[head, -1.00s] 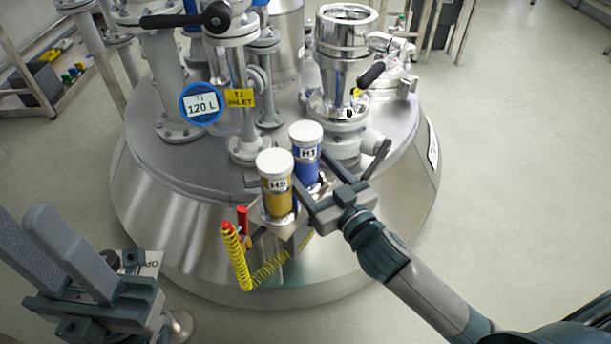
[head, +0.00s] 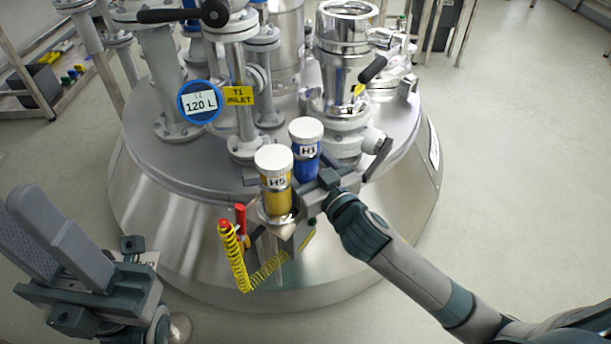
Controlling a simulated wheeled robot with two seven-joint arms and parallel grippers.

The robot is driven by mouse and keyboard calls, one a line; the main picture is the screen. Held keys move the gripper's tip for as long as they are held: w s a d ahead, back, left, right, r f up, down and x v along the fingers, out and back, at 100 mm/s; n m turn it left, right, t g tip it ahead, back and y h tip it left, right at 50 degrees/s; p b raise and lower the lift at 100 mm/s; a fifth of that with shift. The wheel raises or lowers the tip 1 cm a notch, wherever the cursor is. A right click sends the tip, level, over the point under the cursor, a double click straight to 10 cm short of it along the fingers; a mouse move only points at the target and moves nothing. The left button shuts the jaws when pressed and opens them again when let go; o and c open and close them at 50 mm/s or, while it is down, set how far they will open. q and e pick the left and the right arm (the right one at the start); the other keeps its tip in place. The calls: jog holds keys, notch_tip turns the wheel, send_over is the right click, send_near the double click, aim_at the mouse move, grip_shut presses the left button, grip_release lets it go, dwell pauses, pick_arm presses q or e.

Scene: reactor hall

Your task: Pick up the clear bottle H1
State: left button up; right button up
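The bottle H1 (head: 306,148) has a white cap, a white H1 label and a blue body; it looks blue rather than clear. It stands upright in a metal holder at the front edge of the reactor lid. Its lower part is hidden behind the yellow bottle H5 and my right gripper. My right gripper (head: 314,190) is at the lower right of H1, close against it. Its fingertips are largely hidden, so I cannot tell whether they touch or close on it. My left gripper (head: 62,238) is open and empty, far to the lower left.
The yellow bottle H5 (head: 274,182) stands directly beside H1, at front left. A yellow coiled hose (head: 237,262) and a red handle (head: 240,217) hang left of the holder. A steel fitting (head: 343,60) and valves rise behind. Open floor lies right.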

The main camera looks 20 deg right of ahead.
jog(key=shift+w, duration=0.15)
dwell(0.3)
jog(key=shift+r, duration=0.1)
jog(key=c, duration=1.5)
